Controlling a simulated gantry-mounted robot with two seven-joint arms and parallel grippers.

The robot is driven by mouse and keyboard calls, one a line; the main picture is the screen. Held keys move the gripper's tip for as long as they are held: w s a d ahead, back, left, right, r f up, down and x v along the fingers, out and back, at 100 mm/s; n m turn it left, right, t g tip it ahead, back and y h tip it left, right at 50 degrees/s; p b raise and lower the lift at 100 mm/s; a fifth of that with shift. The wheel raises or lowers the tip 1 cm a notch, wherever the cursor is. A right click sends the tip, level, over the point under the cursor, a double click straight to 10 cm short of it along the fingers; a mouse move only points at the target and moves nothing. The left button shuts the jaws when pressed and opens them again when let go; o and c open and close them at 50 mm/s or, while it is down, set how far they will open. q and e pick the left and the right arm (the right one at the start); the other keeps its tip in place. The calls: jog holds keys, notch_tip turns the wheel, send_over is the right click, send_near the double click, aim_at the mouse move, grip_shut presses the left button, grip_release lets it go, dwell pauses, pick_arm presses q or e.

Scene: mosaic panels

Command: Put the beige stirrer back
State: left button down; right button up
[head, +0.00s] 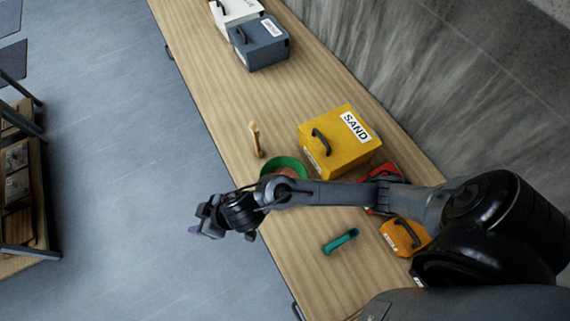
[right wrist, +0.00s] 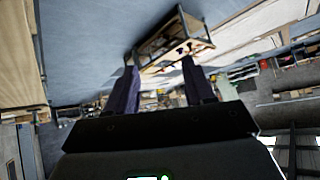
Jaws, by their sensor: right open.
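A beige stick-like tool (head: 256,139), which looks like the stirrer, is on the wooden bench, left of the yellow SAND box. I cannot tell whether it stands or leans. A green round bowl (head: 287,163) with something reddish-brown inside is just below it, partly hidden by my right arm. My right gripper (head: 196,230) is off the bench's left edge, over the floor, below and left of the stirrer. In the right wrist view its two fingers (right wrist: 160,85) are apart with nothing between them. My left gripper is not in view.
A yellow SAND box (head: 341,151) stands right of the bowl. Red (head: 374,205) and orange (head: 404,236) boxes and a teal scoop-like tool (head: 341,240) lie nearer. Grey-blue (head: 259,50) and white (head: 236,12) boxes are at the far end. The bench between is clear.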

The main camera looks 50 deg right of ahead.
jog(key=s+d+f+m+g+h, duration=0.2)
jog(key=s+d+f+g+h, duration=0.1)
jog(key=s+d, duration=1.5)
jog(key=shift+d+m+g+h, duration=0.25)
jog(key=shift+m+g+h, duration=0.2)
jog(key=shift+h, duration=0.35)
jog(key=shift+r, duration=0.15)
notch_tip(320, 180, up, 7)
jog(key=p, duration=0.7)
jog(key=shift+r, duration=0.15)
